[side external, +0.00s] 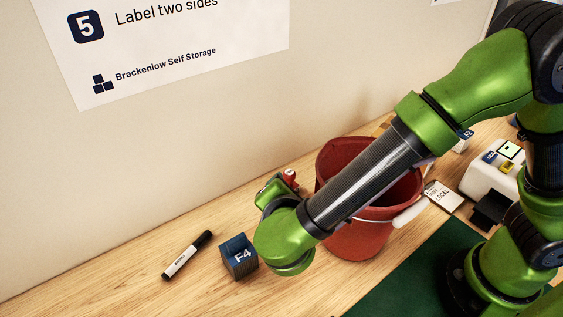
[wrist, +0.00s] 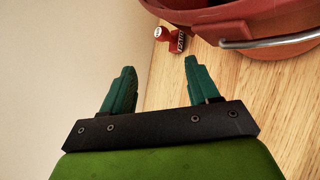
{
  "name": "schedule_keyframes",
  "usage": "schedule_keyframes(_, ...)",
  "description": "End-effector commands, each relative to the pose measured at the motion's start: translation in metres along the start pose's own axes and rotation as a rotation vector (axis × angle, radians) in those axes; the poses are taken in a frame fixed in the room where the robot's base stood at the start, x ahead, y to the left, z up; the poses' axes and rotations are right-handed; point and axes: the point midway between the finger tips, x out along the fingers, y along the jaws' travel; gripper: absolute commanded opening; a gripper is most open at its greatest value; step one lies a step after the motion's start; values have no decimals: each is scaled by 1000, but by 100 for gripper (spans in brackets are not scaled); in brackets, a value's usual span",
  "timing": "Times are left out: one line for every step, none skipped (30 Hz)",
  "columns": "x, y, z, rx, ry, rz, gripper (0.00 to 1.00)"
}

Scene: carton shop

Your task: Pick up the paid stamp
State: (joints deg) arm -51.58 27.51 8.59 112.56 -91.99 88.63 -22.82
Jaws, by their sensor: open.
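In the side external view my wrist hides most of the fingers.
The red bucket (side external: 350,242) with a wire handle stands close to the stamp. A blue F4 block (side external: 238,257) and a marker (side external: 187,255) lie left of my wrist. A LOCAL card (side external: 444,195), a white device (side external: 480,180) and a green mat (side external: 410,275) are at right. The wall runs behind.

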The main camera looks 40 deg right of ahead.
Motion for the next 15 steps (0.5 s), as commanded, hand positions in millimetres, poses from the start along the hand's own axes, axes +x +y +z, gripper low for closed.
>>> schedule_keyframes(12, -12, -15, -148, -23, 9, 60)
schedule_keyframes(20, -17, -21, -234, -38, 14, 60)
schedule_keyframes(29, -24, -29, -349, -58, 22, 60)
schedule_keyframes(36, -29, -34, -428, -74, 28, 60)
schedule_keyframes(42, -33, -38, -501, -87, 35, 60)
schedule_keyframes(48, -37, -43, -581, -105, 42, 60)
schedule_keyframes(52, -40, -45, -631, -116, 45, 60)
schedule_keyframes(55, -41, -47, -671, -124, 49, 60)
schedule_keyframes(58, -43, -48, -712, -134, 52, 60)
schedule_keyframes(60, -44, -49, -734, -140, 53, 60)
schedule_keyframes(62, -44, -49, -750, -144, 54, 60)
schedule_keyframes(65, -44, -49, -764, -148, 55, 60)
schedule_keyframes(68, -43, -48, -770, -149, 54, 60)
schedule_keyframes(72, -42, -46, -771, -149, 54, 60)
schedule_keyframes(77, -39, -43, -770, -150, 52, 60)
